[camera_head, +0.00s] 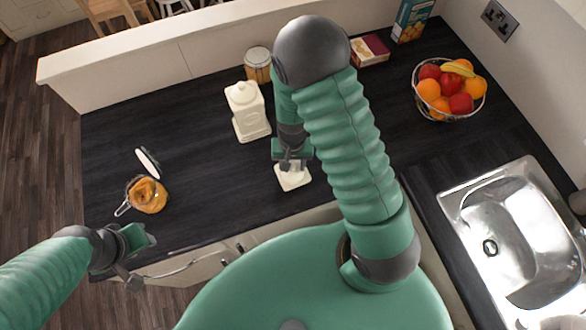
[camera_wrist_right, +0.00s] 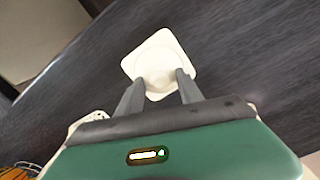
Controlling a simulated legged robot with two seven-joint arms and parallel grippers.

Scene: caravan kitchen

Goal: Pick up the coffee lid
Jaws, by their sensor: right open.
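The coffee lid (camera_head: 293,179) is a cream, square lid lying on the dark counter near its front edge. The right wrist view shows the lid (camera_wrist_right: 150,48) with a round knob in its middle. My right gripper (camera_head: 292,164) is above it, pointing down. In the wrist view its two fingers (camera_wrist_right: 160,78) are open, one on each side of the knob; I cannot tell whether they touch it. My left gripper (camera_head: 138,258) is at the lower left, away from the lid, off the counter's front edge; its jaw state is unclear.
A cream canister (camera_head: 250,124) stands behind and left of the lid. An open jar (camera_head: 150,197) with orange contents is at the left. A fruit bowl (camera_head: 449,112), boxes (camera_head: 370,50) and a sink (camera_head: 528,240) are to the right. Counter between jar and lid is clear.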

